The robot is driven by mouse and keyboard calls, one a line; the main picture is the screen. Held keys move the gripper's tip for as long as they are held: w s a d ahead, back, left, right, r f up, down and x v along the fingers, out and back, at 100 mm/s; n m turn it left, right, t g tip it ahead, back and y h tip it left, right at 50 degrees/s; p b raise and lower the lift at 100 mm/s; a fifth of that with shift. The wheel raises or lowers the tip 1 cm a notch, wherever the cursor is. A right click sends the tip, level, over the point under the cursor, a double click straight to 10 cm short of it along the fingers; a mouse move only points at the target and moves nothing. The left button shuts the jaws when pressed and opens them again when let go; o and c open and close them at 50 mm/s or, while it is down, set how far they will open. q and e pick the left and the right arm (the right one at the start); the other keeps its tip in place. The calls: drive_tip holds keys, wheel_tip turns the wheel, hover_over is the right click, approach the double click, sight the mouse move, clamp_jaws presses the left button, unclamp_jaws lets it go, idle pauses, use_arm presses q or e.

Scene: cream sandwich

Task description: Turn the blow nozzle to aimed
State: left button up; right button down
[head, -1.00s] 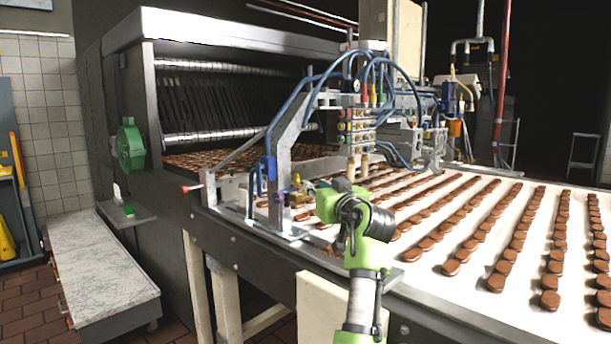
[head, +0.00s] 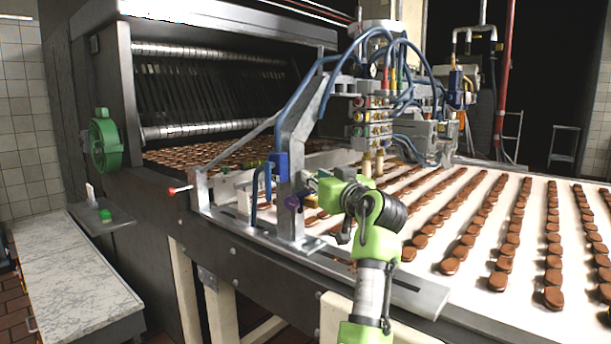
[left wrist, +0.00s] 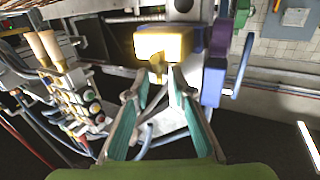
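A brass-yellow block with a short stem (left wrist: 157,70), which looks like the blow nozzle, is at the top middle of the left wrist view. My left gripper (left wrist: 161,82) points at it, its two teal-padded fingers apart, with the stem between or just beyond the fingertips. Contact cannot be told. In the head view my left gripper (head: 315,184) is at the metal bracket, partly hidden by my green wrist, and the brass part cannot be made out there. A purple knob (head: 292,203) shows on the bracket just left of the gripper. My right gripper is out of view.
A blue part (left wrist: 214,75) is close right of the fingers. Rows of brown biscuits (head: 460,235) lie on the white belt (head: 478,258).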

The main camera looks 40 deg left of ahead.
use_arm(q)
drive_tip(key=shift+w+a, duration=0.1)
drive_tip(key=shift+w, duration=0.05)
drive_tip(key=shift+r, duration=0.1)
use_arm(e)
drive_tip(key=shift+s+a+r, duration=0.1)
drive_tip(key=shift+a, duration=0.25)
use_arm(q)
clamp_jaws()
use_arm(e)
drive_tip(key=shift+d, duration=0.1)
use_arm(q)
drive_tip(key=shift+w, duration=0.1)
drive_tip(key=shift+n+g+y, duration=0.5)
drive_tip(key=shift+n+g, duration=0.2)
drive_tip(key=shift+g, duration=0.2)
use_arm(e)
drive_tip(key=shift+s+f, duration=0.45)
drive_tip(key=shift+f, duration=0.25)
